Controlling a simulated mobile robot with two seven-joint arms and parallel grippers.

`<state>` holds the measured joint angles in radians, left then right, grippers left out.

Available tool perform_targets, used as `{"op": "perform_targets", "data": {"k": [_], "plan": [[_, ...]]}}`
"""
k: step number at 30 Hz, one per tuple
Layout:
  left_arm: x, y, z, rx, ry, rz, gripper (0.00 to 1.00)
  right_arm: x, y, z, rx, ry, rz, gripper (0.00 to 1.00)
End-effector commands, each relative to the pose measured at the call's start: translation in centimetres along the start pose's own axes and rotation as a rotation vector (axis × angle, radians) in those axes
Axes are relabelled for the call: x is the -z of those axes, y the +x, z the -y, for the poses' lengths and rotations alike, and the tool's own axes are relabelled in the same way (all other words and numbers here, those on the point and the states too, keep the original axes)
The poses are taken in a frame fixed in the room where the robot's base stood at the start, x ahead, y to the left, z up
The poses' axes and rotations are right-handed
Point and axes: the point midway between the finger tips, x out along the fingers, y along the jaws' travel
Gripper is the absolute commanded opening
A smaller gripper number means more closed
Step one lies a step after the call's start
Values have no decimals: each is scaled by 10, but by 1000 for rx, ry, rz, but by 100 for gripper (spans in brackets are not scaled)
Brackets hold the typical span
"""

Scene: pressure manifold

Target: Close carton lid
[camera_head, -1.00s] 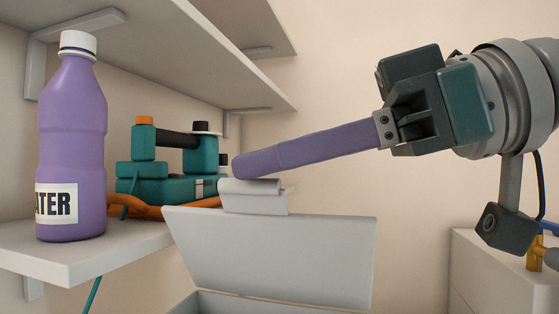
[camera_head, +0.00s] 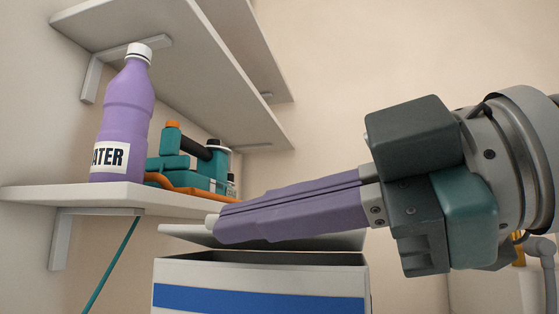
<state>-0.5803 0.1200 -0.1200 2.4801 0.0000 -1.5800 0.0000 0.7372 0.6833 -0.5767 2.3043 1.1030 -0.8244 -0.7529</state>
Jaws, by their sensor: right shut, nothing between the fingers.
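The carton (camera_head: 260,276) is a white box with a blue stripe, cut off by the bottom edge of the head view. Its grey lid (camera_head: 345,241) lies low over it at a shallow tilt, with a dark gap between lid and box. My right gripper (camera_head: 220,222) is shut and empty. Its long purple fingers reach in from the right across the lid and hide its middle. The fingertips are by the lid's left part; I cannot tell whether they touch it. My left gripper is not in view.
A white shelf (camera_head: 60,196) on the left holds a purple water bottle (camera_head: 126,112) and a teal device (camera_head: 195,165) with an orange cable. Another shelf (camera_head: 185,60) is above. A teal cord (camera_head: 110,266) hangs below. A pale cabinet (camera_head: 535,285) stands at lower right.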

Motion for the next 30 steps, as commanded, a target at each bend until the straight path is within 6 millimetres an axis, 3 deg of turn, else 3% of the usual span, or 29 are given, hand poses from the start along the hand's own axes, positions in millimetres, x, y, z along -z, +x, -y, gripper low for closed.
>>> {"op": "perform_targets", "data": {"k": [3, 10, 30], "plan": [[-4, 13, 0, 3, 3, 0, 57, -9, 2, 10, -12, -53, 1, 0], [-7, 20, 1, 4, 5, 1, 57, -14, 3, 14, -27, -111, 1, 0], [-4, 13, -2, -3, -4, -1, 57, -10, 3, 9, -31, -122, 1, 0]]}}
